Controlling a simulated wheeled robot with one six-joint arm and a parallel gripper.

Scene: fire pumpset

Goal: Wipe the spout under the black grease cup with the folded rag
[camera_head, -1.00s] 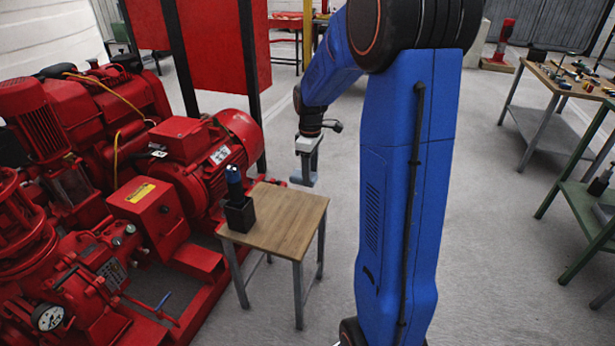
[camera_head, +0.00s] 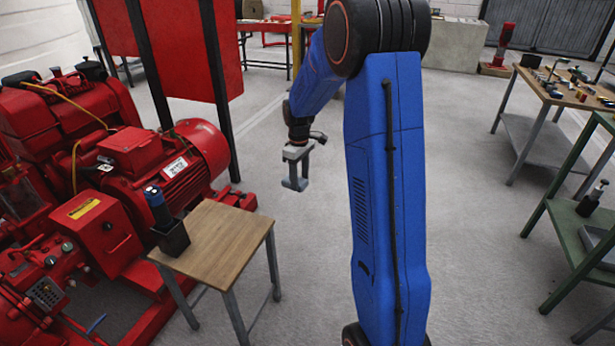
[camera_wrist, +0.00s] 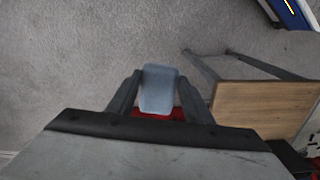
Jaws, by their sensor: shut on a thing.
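My gripper (camera_head: 296,178) hangs in open air above the floor, to the right of and beyond the small table. It is shut on the folded rag (camera_wrist: 158,90), a flat blue-grey pad between the two dark fingers in the wrist view. In the head view the rag (camera_head: 294,184) is a small grey shape at the gripper's lower end. The rag touches nothing but the fingers, as far as I can see. I cannot make out the black grease cup or the spout under it in either view.
The red pumpset (camera_head: 110,190) fills the left side. A small wooden table (camera_head: 222,238) beside it bears a black holder (camera_head: 172,240) with a dark blue cylinder. Workbenches (camera_head: 560,92) stand at the right. The floor (camera_head: 300,270) between is clear.

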